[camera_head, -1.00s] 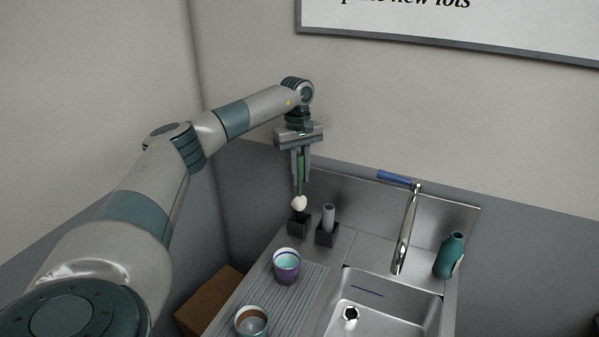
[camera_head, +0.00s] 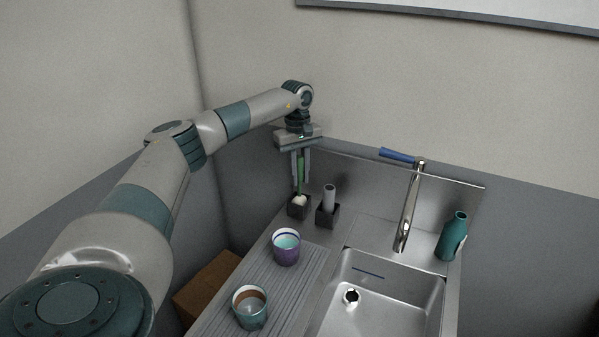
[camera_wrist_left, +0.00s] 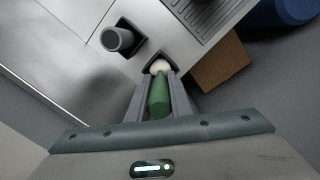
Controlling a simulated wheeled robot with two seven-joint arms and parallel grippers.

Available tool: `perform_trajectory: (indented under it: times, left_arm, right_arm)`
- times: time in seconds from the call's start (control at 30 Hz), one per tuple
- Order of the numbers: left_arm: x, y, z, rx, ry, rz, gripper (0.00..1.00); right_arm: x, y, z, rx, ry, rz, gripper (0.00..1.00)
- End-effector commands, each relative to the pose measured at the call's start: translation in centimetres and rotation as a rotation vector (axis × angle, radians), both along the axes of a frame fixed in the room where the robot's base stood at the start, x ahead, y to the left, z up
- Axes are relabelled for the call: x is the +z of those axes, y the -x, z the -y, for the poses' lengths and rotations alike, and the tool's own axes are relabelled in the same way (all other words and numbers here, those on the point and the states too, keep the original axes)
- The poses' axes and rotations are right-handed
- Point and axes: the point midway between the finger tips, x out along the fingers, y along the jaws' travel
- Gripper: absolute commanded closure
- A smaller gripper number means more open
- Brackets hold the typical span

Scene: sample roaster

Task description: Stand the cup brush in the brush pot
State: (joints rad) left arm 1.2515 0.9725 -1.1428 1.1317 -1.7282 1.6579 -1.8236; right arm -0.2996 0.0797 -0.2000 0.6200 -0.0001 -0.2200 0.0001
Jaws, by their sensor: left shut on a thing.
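My left gripper (camera_head: 300,166) is shut on the green handle of the cup brush (camera_head: 300,178), which hangs upright with its white head down. The white head is at the mouth of the dark square brush pot (camera_head: 298,210), partly within its rim; how deep it reaches I cannot tell. In the left wrist view the green handle (camera_wrist_left: 158,95) lies between the fingers (camera_wrist_left: 160,100), and the white head shows against the dark pot (camera_wrist_left: 172,60). My right gripper is not in view.
A second dark pot (camera_head: 327,216) holding a grey cylinder (camera_head: 329,196) stands just right. Two cups, one purple (camera_head: 286,252) and one teal-grey (camera_head: 250,312), stand on the ribbed drainboard (camera_head: 285,290). The sink (camera_head: 385,300), tap (camera_head: 408,210) and teal bottle (camera_head: 452,237) are further right.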

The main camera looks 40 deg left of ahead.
Motion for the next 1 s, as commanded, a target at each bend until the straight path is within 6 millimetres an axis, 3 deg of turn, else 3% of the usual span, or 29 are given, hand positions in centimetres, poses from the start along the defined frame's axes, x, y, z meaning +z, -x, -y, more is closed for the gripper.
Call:
perform_trajectory:
  times: [0.23,0.67,0.7,0.77,1.0]
  left_arm:
    - [-1.21,0.0,0.01,0.0,0.0,0.0,1.0]
    - [-1.36,-0.01,0.0,0.0,0.0,0.0,1.0]
    - [-1.36,-0.01,0.01,0.0,0.0,0.0,0.71]
    - [-1.36,-0.01,0.0,0.0,0.0,0.0,0.59]
    - [-1.37,0.0,-0.01,0.0,0.0,0.0,0.59]
  right_arm:
    - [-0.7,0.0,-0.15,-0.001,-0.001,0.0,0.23]
    - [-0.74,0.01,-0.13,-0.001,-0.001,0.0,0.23]
    - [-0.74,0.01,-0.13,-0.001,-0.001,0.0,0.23]
    - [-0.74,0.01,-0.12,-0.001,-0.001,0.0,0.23]
    - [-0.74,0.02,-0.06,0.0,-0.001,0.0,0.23]
